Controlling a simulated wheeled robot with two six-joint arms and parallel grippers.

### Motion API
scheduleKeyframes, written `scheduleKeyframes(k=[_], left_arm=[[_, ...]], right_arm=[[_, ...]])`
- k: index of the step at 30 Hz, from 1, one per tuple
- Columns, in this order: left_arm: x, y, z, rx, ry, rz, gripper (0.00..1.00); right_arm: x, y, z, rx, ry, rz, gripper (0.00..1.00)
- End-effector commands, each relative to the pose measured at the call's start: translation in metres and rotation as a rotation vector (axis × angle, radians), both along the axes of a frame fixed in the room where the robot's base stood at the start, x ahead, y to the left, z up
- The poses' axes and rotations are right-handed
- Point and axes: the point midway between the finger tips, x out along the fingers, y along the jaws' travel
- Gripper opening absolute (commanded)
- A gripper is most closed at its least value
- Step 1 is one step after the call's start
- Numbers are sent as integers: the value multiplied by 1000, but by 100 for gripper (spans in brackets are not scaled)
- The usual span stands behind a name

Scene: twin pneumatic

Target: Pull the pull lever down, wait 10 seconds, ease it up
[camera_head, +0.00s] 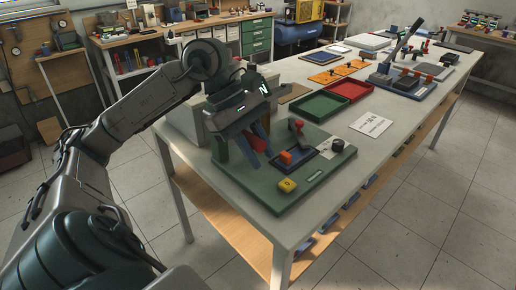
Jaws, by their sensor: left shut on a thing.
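My left gripper (256,150) reaches down over the left part of a green panel (310,184) on the near end of the workbench. It is shut on what looks like the pull lever, largely hidden by the gripper; a red part (260,131) shows beside the fingers. How far the lever is tilted cannot be told. My right gripper is out of view.
A blue-based device with a tall grey lever (403,45) stands farther back. The bench's near right strip is clear.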

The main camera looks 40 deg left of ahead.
Motion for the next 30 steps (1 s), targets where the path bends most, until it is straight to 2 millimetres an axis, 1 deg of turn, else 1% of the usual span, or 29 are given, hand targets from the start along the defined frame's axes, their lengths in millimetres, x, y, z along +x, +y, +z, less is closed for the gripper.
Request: scheduleKeyframes(k=[1, 3, 4, 12, 16, 17, 20, 24, 30], left_arm=[[0, 0, 0, -1, 0, 0, 27], [0, 0, 0, -1, 0, 0, 41], [0, 0, 0, -1, 0, 0, 45], [0, 0, 1, 0, 0, 1, 45], [0, 5, 6, 1, 0, 2, 45], [-1, 7, 9, 2, -1, 3, 45], [-3, 15, 22, 3, -2, 5, 45], [-7, 31, 49, 1, -5, 6, 45], [-11, 48, 80, -1, -3, 3, 45]], right_arm=[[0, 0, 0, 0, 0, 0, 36], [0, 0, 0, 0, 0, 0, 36], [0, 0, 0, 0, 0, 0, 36], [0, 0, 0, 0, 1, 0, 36], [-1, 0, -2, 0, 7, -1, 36], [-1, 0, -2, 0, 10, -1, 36], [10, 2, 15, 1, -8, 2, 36], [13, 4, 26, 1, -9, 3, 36], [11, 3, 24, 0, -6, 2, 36]])
